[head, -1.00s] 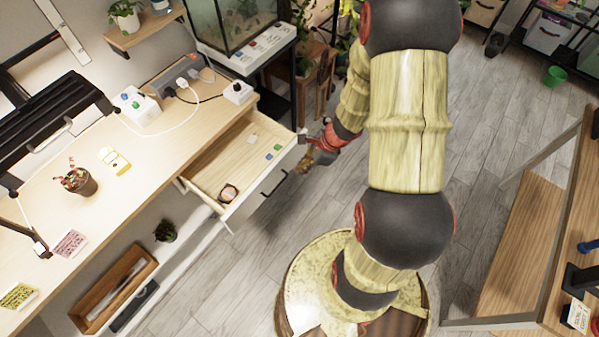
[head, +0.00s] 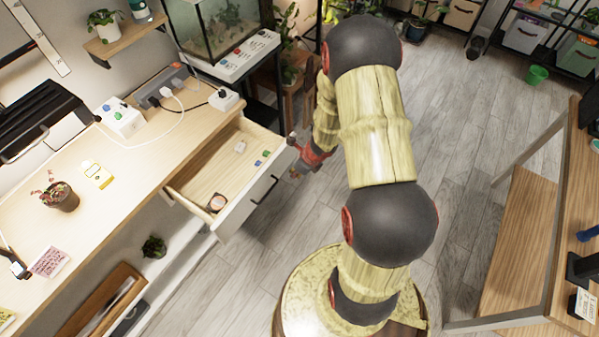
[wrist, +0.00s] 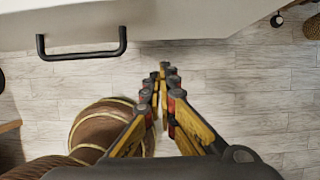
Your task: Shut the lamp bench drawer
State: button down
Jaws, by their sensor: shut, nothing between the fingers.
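The lamp bench drawer (head: 264,190) stands pulled out from the light wooden bench (head: 130,155). Its pale front and dark bar handle (head: 264,191) face the open floor. In the wrist view the drawer front (wrist: 190,20) crosses the top, with the handle (wrist: 82,52) at upper left. My gripper (wrist: 164,68) is shut and empty, its tips just below the drawer front's edge in that picture and right of the handle. In the head view my gripper (head: 294,155) is by the drawer front's far right end. I cannot tell whether it touches.
Inside the drawer lie a round watch-like item (head: 217,202) and several small pieces. A potted plant (head: 60,196), a power strip and a white cable are on the bench. A glass tank (head: 215,28) stands beyond.

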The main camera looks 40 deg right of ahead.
jog(key=shift+w+a+f, duration=0.1)
jog(key=shift+w+a, duration=0.15)
jog(key=shift+w, duration=0.4)
jog(key=shift+w+a+r, duration=0.1)
jog(key=shift+w+a, duration=0.1)
jog(key=shift+w, duration=0.45)
jog(key=shift+w+a+f, duration=0.1)
jog(key=shift+w+a, duration=0.15)
jog(key=shift+w, duration=0.4)
